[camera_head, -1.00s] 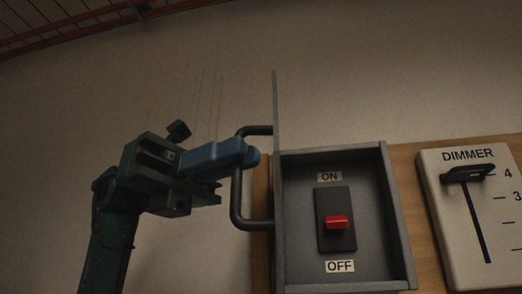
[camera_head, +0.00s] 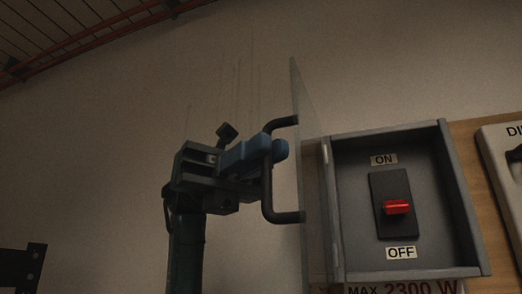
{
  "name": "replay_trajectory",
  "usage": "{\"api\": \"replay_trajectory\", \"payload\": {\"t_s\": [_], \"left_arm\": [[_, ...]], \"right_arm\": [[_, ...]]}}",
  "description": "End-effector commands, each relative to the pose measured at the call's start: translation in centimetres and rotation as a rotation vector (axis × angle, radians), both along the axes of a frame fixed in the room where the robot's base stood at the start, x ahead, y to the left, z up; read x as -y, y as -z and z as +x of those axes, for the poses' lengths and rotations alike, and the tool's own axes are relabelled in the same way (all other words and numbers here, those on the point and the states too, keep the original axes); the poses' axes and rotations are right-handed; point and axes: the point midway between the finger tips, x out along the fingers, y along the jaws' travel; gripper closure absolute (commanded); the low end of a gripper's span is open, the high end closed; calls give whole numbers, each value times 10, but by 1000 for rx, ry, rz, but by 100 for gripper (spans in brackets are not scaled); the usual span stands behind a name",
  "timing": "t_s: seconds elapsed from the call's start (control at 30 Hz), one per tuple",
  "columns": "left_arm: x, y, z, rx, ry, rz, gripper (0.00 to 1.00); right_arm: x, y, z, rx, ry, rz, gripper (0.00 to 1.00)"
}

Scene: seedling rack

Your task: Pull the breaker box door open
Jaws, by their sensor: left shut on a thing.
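The breaker box (camera_head: 456,200) is a grey open-fronted box on the wall at the right. Its door (camera_head: 310,150) stands wide open, hinged at the box's left side and seen almost edge-on. A dark bar handle (camera_head: 267,190) sticks out from the door's left face. My left gripper (camera_head: 262,157), with blue fingers, is shut on the handle near its upper part. Inside the box a red switch (camera_head: 397,207) sits between the ON and OFF labels. My right gripper is not in view.
A wooden board (camera_head: 488,135) carries the box. The dimmer panel (camera_head: 505,165) is at the right edge, partly cut off. A label reading 2300 W (camera_head: 420,288) shows below the box. A dark bracket-like part is at the lower left. The wall at left is bare.

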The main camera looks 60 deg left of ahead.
Motion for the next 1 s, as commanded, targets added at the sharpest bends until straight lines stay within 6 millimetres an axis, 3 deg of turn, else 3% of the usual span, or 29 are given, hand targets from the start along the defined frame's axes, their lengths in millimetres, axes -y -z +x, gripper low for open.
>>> {"api": "replay_trajectory", "payload": {"t_s": [0.07,0.1,0.33,0.67,0.77,1.0], "left_arm": [[-1,-2,0,0,-1,-9,100],[-1,-2,0,0,-1,-9,90],[0,-1,0,0,-1,-5,71],[-4,-1,0,-1,-1,-3,70],[-16,-1,1,-2,-2,-5,70],[-68,-2,1,-1,-2,-7,70]], "right_arm": [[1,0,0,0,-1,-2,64],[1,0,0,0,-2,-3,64],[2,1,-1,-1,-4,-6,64],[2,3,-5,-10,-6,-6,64],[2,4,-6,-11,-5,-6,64],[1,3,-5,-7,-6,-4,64]]}}
